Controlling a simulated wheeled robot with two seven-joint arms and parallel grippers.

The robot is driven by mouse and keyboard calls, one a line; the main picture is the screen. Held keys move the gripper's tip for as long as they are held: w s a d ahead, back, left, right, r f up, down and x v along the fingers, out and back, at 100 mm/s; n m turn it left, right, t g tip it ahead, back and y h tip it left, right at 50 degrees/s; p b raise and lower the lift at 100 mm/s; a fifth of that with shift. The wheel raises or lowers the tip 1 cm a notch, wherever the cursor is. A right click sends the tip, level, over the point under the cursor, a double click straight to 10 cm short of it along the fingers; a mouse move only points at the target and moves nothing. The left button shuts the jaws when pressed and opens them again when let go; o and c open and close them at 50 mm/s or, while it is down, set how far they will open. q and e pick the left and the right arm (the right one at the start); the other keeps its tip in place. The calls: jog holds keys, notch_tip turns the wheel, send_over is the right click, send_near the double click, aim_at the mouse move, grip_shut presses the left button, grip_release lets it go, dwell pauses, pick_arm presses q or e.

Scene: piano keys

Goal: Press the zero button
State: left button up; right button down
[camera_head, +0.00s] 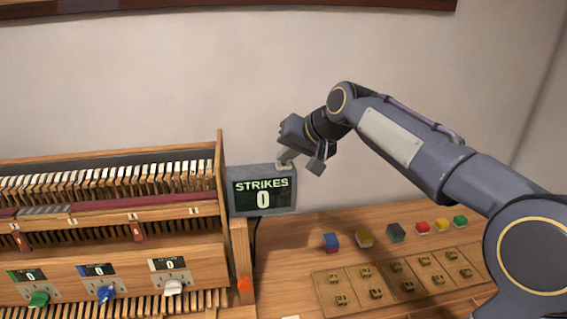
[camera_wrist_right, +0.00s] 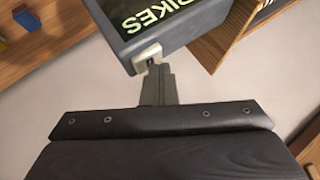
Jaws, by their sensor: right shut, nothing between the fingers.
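The display box (camera_head: 263,191) reads "STRIKES" and "0" and stands at the right end of the wooden piano action. A small pale button (camera_wrist_right: 147,52) sits on the edge of the box, at its top in the head view; no label on it is readable. My right gripper (camera_head: 289,157) is shut and empty. Its fingertips (camera_wrist_right: 157,72) are right at the button, overlapping it in the wrist view; I cannot tell if they touch or press it. My left gripper is not in view.
The piano action (camera_head: 110,220) with its hammers and three coloured knobs fills the left. Several coloured blocks (camera_head: 397,232) and a sectioned wooden tray (camera_head: 325,295) lie on the table to the right. A wall stands behind. The space above the box is clear except for my arm.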

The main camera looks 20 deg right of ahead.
aim_at(287, 166)
jog(key=shift+r, duration=0.1)
jog(key=shift+r+p, duration=0.7)
jog(key=shift+p, duration=0.1)
jog(key=shift+r, duration=0.1)
notch_tip(287, 166, up, 5)
jog(key=p, duration=0.4)
jog(key=shift+p, duration=0.3)
dwell(0.3)
